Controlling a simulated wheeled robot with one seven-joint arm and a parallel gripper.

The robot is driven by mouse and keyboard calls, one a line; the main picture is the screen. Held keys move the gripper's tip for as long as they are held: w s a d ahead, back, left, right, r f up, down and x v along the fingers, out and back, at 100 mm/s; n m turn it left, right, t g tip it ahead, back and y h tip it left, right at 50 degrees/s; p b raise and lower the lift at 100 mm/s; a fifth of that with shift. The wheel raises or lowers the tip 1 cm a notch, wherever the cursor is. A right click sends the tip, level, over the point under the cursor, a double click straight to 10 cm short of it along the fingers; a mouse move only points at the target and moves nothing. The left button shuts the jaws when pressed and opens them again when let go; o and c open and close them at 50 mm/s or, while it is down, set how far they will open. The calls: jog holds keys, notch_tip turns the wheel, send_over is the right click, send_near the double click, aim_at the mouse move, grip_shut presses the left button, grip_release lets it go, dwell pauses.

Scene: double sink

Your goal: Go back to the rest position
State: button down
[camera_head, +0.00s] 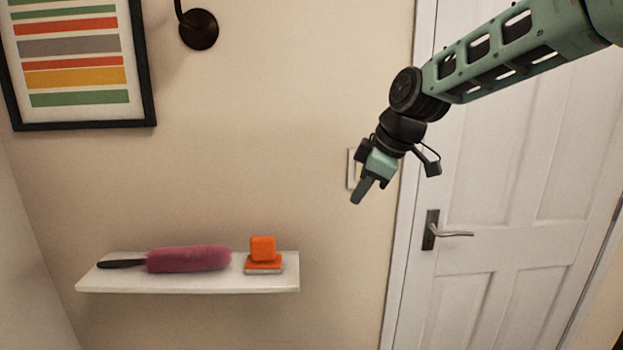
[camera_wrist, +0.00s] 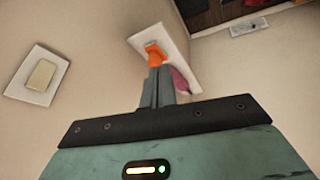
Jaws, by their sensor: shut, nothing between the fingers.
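My gripper (camera_head: 358,198) hangs in the air in front of the wall, left of the door, pointing down and to the left.
A white wall shelf (camera_head: 180,287) holds a pink duster (camera_head: 188,259) with a black handle and an orange block-like item (camera_head: 263,255). A light switch (camera_wrist: 40,75) is on the wall close to my gripper. A white door (camera_head: 500,180) with a metal handle (camera_head: 445,233) stands at the right. A framed picture (camera_head: 75,60) hangs upper left.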

jog(key=s+a+f+m+g+h, duration=0.1)
jog(key=s+a+f+m, duration=0.15)
jog(key=s, duration=0.65)
jog(key=s+a+f+m+g, duration=0.1)
jog(key=s+f, duration=0.3)
jog(key=s, duration=0.6)
jog(key=s+d+f+m+h, duration=0.1)
jog(key=s+d+f, duration=0.1)
jog(key=s, duration=0.6)
jog(key=s+d+f+m+g+h, duration=0.1)
jog(key=s+d+f+m, duration=0.1)
jog(key=s, duration=0.6)
jog(key=shift+d+f+g, duration=0.3)
jog(key=shift+d+f, duration=0.45)
jog(key=shift+f, duration=0.1)
